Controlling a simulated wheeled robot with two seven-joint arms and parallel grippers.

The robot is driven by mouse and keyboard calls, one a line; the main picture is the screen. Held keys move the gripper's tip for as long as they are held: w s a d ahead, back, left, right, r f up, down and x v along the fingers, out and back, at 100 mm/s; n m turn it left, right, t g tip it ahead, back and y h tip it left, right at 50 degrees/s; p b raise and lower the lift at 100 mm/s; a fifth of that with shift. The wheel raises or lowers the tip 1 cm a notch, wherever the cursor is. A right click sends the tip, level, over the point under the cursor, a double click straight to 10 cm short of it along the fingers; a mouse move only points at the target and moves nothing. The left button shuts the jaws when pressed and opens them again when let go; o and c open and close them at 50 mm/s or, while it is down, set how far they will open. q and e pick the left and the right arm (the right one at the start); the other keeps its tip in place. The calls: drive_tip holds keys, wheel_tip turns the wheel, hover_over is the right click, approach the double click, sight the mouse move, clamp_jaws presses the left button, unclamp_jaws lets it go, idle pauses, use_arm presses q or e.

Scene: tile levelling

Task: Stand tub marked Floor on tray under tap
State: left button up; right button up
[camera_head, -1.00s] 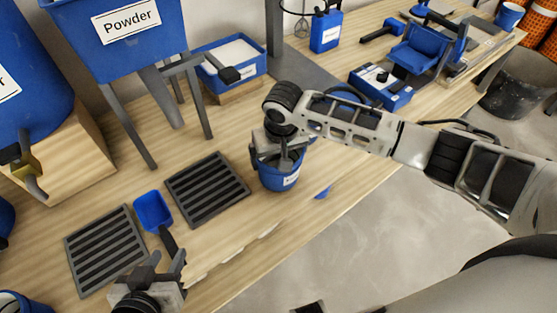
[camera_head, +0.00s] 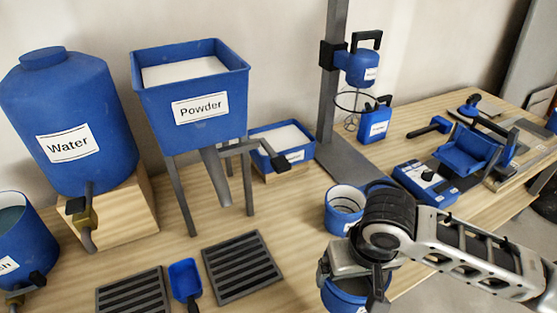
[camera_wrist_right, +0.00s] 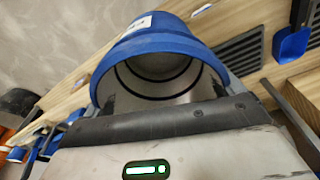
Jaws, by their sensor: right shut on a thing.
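My right gripper (camera_head: 355,285) is shut on a blue tub (camera_head: 347,299) with a pale inside, right of the slotted trays and near the table's front. In the right wrist view the held tub (camera_wrist_right: 165,45) sits between the fingers (camera_wrist_right: 170,105); its label is unreadable there. I cannot tell whether it touches the table. One dark slotted tray (camera_head: 240,265) lies in front of the Powder hopper; another slotted tray (camera_head: 130,293) lies left, in front of the Water tank (camera_head: 68,125) and its tap (camera_head: 82,212). Both trays look empty. My left gripper is out of view.
A blue scoop (camera_head: 185,280) lies between the trays. The Powder hopper (camera_head: 190,95) stands on legs with a chute (camera_head: 216,175) hanging down. A second tub (camera_head: 344,207) stands just behind my right gripper. A mixer post (camera_head: 331,80) rises at the back.

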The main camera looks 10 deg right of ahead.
drive_tip(key=w+r, duration=0.1)
drive_tip(key=r, duration=0.1)
drive_tip(key=w+d+r, duration=0.1)
drive_tip(key=w+r, duration=0.1)
drive_tip(key=r, duration=0.1)
drive_tip(key=w+d+r, duration=0.1)
drive_tip(key=r, duration=0.2)
drive_tip(key=shift+w+d+r, duration=0.1)
drive_tip(key=shift+w, duration=0.15)
drive_tip(key=shift+w+r, duration=0.1)
drive_tip(key=shift+r, duration=0.35)
drive_tip(key=shift+w, duration=0.1)
